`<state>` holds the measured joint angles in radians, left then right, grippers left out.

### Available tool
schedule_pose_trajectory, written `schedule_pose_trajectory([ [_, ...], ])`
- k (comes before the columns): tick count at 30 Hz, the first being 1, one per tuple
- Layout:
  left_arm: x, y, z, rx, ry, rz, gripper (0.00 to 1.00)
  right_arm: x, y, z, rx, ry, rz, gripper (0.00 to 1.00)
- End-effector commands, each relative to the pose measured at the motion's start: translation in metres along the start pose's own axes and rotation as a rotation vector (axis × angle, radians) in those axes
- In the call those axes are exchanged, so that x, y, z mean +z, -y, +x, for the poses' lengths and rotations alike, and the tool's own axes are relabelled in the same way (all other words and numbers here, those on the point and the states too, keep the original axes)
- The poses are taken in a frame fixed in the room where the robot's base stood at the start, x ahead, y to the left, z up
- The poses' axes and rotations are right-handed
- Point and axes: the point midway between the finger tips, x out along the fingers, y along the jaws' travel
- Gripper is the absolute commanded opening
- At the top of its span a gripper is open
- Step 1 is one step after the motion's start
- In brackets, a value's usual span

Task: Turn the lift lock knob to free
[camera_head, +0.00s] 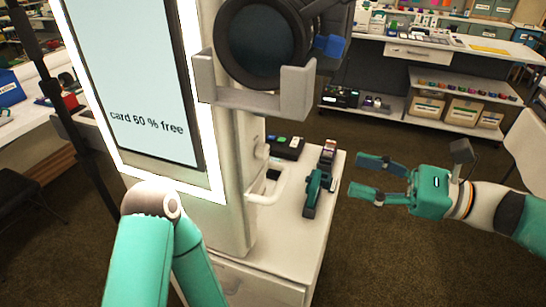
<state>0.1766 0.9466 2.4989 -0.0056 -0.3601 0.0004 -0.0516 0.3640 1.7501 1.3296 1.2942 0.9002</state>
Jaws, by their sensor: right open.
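A pale column (233,160) carries the bright screen and a camera bracket. On its right side a small pale round knob (262,152) sticks out; it may be the lift lock knob, but no marking on it can be read. A pale bent handle (268,196) sits just below it. My right gripper (364,177) is open and empty, over the floor to the right of the cabinet. Its fingers point left toward the column, well apart from the knob. My left arm shows at the lower left, but its gripper is out of view.
The lit screen (135,75) reads "card 60 % free". A camera (262,45) sits in a grey bracket (255,98) above the knob. A teal and dark tool (314,192) lies on the cabinet top (285,235). Shelves with boxes (458,109) stand behind; floor between is clear.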

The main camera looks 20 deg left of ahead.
Motion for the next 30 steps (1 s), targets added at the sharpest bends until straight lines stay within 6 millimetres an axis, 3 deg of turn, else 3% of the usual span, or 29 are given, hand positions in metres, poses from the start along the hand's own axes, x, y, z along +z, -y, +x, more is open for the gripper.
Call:
schedule_pose_trajectory([
  [5,0.0,-0.001,-0.003,0.0,0.0,0.0,0.4,0.0,-0.001,0.024,0.004,-0.002,0.003,0.56],
  [21,0.0,-0.005,-0.014,0.0,0.0,0.0,0.4,-0.002,-0.001,0.135,0.004,-0.004,0.001,0.56],
  [30,0.0,-0.006,-0.016,0.0,0.0,0.0,0.4,-0.002,0.0,0.162,0.0,-0.004,0.001,0.56],
])
